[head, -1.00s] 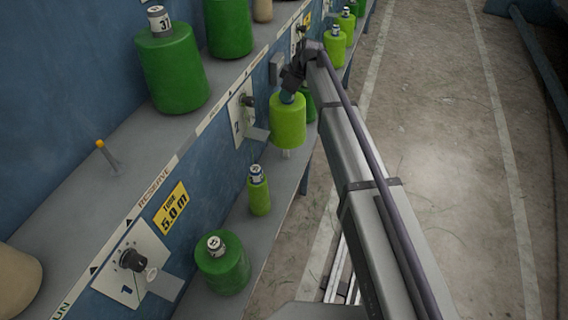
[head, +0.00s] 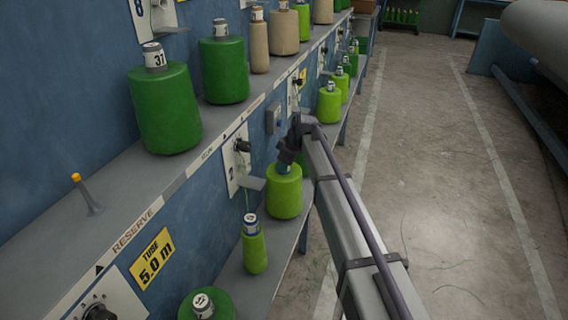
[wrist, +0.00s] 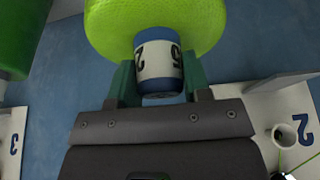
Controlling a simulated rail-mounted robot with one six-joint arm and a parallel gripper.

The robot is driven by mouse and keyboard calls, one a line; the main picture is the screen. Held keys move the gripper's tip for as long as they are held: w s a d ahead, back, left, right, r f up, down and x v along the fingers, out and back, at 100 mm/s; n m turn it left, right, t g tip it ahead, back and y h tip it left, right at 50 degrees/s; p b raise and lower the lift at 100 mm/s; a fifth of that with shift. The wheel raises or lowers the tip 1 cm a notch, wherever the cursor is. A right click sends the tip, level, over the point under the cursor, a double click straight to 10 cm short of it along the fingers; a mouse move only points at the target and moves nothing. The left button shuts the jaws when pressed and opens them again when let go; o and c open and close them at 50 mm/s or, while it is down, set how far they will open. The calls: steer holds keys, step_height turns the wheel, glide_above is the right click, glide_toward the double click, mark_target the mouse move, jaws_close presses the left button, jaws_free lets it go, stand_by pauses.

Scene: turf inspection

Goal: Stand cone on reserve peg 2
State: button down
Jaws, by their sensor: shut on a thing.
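A lime-green cone (head: 284,197) hangs below my gripper (head: 287,166), beside the rack front and above the lower shelf. My gripper is shut on the cone's blue-and-white tube end. In the wrist view, the cone (wrist: 150,22) fills the top and its numbered tube (wrist: 158,62) sits between the two green fingers (wrist: 160,84). A bare yellow-tipped peg (head: 88,195) stands on the upper shelf (head: 130,185), above the RESERVE strip, at the left. No number for this peg is readable.
Dark green cones (head: 165,108) and beige cones (head: 284,32) stand farther along the upper shelf. A slim green cone (head: 254,250) and a dark green one (head: 206,305) stand below. Knob panels (head: 240,158) project from the rack front. The aisle (head: 430,180) at right is clear.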

steer(key=shift+f, duration=0.4)
steer(key=c, duration=0.6)
jaws_free()
steer(key=shift+o, duration=0.2)
steer(key=p+v, duration=1.1)
steer(key=v, duration=0.1)
